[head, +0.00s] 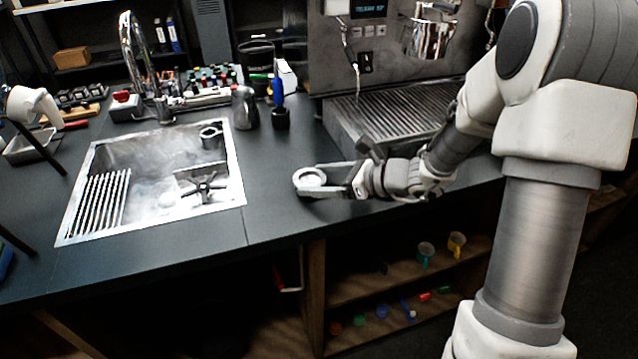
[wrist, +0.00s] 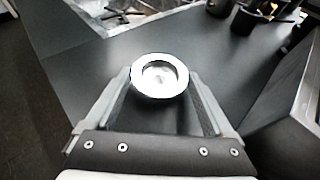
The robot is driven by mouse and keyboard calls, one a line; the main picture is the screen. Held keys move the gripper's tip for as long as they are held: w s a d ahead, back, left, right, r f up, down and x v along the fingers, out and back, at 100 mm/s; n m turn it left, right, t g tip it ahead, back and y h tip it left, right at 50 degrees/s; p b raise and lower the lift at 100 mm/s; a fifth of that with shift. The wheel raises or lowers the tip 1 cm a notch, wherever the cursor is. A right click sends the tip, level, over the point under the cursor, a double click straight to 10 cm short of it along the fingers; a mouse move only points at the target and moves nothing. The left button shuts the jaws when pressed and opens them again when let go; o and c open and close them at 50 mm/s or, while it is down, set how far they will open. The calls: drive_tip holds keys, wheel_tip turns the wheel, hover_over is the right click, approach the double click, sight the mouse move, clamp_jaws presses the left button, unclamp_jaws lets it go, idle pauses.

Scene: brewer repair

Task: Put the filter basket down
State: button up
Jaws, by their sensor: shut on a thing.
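The filter basket (head: 311,177) is a round, shiny metal cup with a wide rim. It sits between the fingertips of my gripper (head: 318,183), which is shut on it. In the wrist view the basket (wrist: 160,77) shows at the far end of my gripper (wrist: 160,85), its open side facing the camera. It is over the dark countertop (head: 270,215), between the sink and the coffee machine, near the front edge. I cannot tell whether its underside touches the counter.
A sink (head: 235,165) with a rack and steam lies to the left. The coffee machine's drip tray (head: 400,115) stands behind my gripper. A metal pitcher (head: 244,108) and a dark cup with a blue-handled tool (head: 280,117) stand behind. Counter in front of them is clear.

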drive_tip(key=shift+f, duration=0.35)
drive_tip(key=o, duration=1.1)
drive_tip(key=shift+r, duration=0.25)
drive_tip(key=p+v, duration=0.2)
drive_tip(key=v, duration=1)
drive_tip(key=shift+f, duration=0.15)
